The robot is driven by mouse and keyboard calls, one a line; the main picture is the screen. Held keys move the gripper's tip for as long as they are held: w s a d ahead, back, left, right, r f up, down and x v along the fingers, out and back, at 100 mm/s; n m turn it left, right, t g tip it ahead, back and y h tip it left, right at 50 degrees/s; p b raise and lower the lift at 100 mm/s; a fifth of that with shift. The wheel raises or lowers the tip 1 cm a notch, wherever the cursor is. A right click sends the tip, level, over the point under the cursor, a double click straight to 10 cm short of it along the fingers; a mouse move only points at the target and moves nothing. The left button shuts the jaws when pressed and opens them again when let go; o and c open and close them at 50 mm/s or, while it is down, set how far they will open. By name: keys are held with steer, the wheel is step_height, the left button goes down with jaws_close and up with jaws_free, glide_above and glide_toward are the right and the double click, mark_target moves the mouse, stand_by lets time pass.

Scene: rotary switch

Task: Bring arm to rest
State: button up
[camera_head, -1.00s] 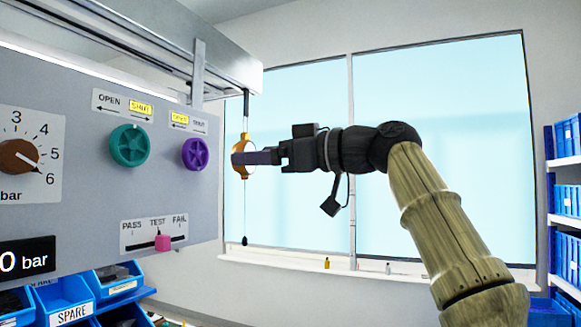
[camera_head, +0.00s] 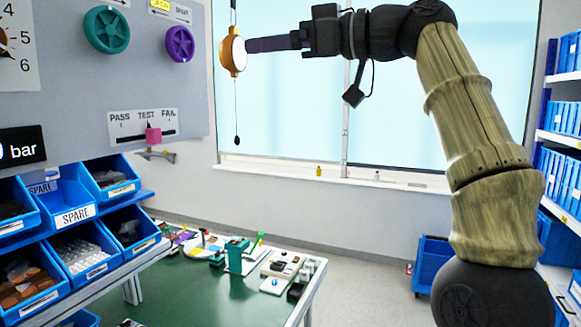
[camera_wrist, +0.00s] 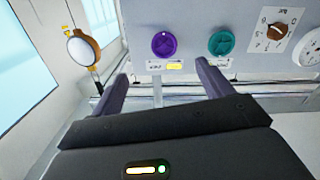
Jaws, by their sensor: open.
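My gripper (camera_head: 262,44) is at the upper middle of the head view, pointing left, with my arm stretched out to it from the right. In the wrist view my gripper (camera_wrist: 160,92) shows two purple-grey fingers spread apart with nothing between them. Beyond the fingers stands the grey panel with a purple knob (camera_wrist: 163,44) and a teal knob (camera_wrist: 221,43). In the head view the purple knob (camera_head: 180,43) and teal knob (camera_head: 106,29) are left of the gripper, apart from it. The rotary switch with the brown knob (camera_wrist: 278,32) is at the wrist view's upper right.
An orange round hanging device (camera_head: 233,52) overlaps the fingertips in the head view; contact cannot be told. A pink slider (camera_head: 153,137) sits on the panel. Blue bins (camera_head: 72,214) and a green bench (camera_head: 190,290) are below. Shelves (camera_head: 560,140) stand at right.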

steer(key=w+a+f+m+h, duration=0.1)
steer(key=w+f+m+h, duration=0.35)
steer(key=f, duration=0.85)
steer(key=w+a+f+m+h, duration=0.2)
steer(key=w+f+m+h, duration=0.3)
steer(key=f, duration=0.8)
steer(key=s+d+f+m+h, duration=0.15)
steer(key=d+f, duration=0.25)
steer(key=f, duration=0.5)
steer(key=s+d+f+m+h, duration=0.15)
steer(key=d+f, duration=0.25)
steer(key=f, duration=0.5)
steer(key=s+d+f+m+g+h, duration=0.1)
steer(key=s+d+f+g+h, duration=0.1)
steer(key=s+d+f, duration=0.4)
steer(key=s+d+f+m+g+h, duration=0.2)
steer(key=s+d+f, duration=0.4)
steer(key=s+f, duration=0.8)
steer(key=shift+s+d+f, duration=0.15)
steer(key=shift+s+f, duration=0.2)
steer(key=shift+f, duration=0.4)
